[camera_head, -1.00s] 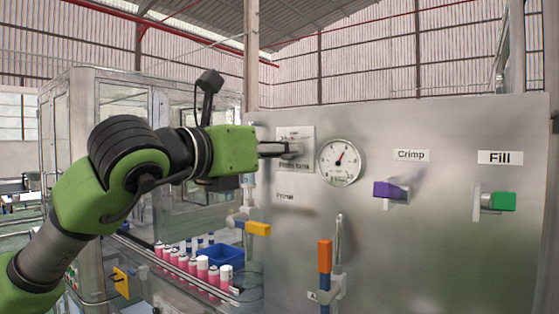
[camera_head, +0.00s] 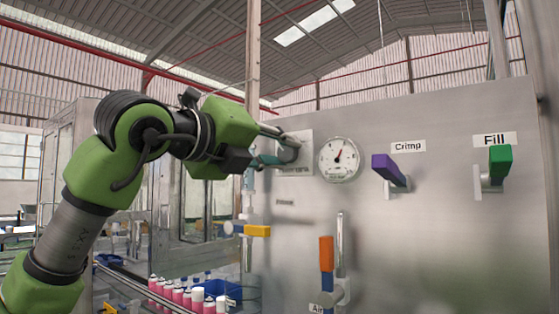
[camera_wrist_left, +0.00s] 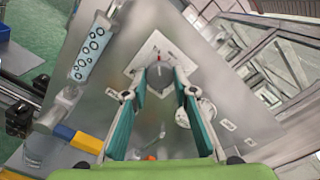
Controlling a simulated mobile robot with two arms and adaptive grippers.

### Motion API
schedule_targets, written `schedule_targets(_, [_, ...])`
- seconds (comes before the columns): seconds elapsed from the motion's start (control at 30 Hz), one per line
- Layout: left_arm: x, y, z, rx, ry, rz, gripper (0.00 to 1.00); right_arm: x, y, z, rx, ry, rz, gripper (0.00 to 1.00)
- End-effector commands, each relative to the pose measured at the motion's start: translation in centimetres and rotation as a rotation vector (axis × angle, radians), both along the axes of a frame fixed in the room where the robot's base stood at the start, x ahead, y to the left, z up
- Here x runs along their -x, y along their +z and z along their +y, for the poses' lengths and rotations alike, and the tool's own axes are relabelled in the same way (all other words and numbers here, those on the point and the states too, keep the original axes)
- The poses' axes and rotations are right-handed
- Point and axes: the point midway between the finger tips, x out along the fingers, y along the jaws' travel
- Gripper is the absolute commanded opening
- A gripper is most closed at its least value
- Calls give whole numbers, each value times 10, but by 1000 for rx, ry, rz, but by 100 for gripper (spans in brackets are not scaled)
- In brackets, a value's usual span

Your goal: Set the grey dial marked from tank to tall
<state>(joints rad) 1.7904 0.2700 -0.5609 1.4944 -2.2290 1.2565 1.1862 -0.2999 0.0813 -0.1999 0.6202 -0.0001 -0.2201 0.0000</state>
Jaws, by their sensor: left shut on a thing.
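The grey dial (camera_wrist_left: 158,76) sits on a white square plate (camera_wrist_left: 147,52) on the steel panel (camera_head: 440,220). In the left wrist view a small red mark shows on the plate just beyond the dial. My left gripper (camera_wrist_left: 160,82) is shut on the dial, with one finger on each side of it. In the head view the left gripper (camera_head: 288,145) reaches the plate (camera_head: 306,152) from the left, and its fingers hide most of the dial. The plate's lettering is too small to read. My right gripper is not in view.
A round gauge (camera_head: 339,159) is just right of the plate. Further right are the purple Crimp handle (camera_head: 386,168) and green Fill handle (camera_head: 501,159). Below are a yellow handle (camera_head: 257,230) and an orange handle (camera_head: 326,253).

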Motion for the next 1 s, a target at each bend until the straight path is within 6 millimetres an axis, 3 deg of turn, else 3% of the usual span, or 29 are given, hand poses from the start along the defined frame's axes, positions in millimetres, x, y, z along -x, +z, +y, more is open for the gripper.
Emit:
schedule_targets(0.53, [0,2,1,26,1,15,4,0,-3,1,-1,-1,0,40])
schedule_targets(0.57, [0,2,1,26,1,15,31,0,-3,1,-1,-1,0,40])
schedule_targets(0.6, [0,2,1,25,1,15,41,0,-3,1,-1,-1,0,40])
schedule_targets(1.0, [2,1,2,23,1,14,42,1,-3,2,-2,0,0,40])
